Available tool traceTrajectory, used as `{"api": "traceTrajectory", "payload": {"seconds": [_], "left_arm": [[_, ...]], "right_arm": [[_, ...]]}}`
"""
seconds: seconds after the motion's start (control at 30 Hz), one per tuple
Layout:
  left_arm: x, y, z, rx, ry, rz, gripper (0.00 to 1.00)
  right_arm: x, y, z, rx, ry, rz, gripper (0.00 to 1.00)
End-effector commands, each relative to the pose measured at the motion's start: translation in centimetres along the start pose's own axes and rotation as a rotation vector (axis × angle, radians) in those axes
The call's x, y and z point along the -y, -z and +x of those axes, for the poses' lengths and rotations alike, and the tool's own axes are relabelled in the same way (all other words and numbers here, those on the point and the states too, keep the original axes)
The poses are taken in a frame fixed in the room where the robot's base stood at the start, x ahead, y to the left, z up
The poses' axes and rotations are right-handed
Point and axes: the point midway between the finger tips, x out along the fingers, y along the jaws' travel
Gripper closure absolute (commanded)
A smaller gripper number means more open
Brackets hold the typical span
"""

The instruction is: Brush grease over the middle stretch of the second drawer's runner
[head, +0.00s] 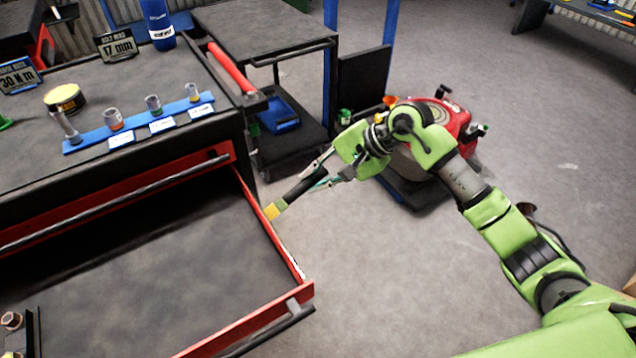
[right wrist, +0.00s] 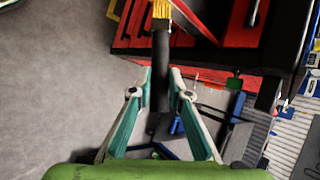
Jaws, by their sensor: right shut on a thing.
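My right gripper (head: 314,177) is shut on the black handle of a brush (head: 302,190). The yellow bristles (head: 272,210) point down and left, close beside the open drawer's right side in the head view; I cannot tell whether they touch it. The brush also shows in the right wrist view (right wrist: 161,55), between the two fingers, its bristles toward the top edge. The drawer (head: 150,265) is pulled out, with a dark floor and red walls. A pale runner strip (head: 296,267) shows along its right side. My left gripper is not in view.
The cabinet top (head: 150,75) holds a blue socket rail (head: 140,122), a yellow-topped tin (head: 65,98) and a blue bottle (head: 158,22). A dark cart (head: 270,40) stands behind. A red machine (head: 455,120) stands behind my right arm. The floor right of the drawer is clear.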

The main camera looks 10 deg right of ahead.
Motion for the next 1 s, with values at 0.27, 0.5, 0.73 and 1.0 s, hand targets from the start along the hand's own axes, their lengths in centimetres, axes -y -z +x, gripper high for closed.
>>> {"api": "traceTrajectory", "payload": {"seconds": [0.27,0.5,0.73,1.0], "left_arm": [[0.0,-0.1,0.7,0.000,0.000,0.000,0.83],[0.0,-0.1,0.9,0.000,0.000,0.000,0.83],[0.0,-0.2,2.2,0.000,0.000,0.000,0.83],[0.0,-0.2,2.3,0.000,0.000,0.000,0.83]], "right_arm": [[0.7,0.3,0.3,0.002,0.003,0.000,1.00],[0.8,0.5,0.5,0.001,0.003,0.000,1.00],[1.6,1.2,1.2,0.000,0.003,0.001,1.00],[2.0,1.4,1.2,0.000,0.000,0.001,1.00]]}}
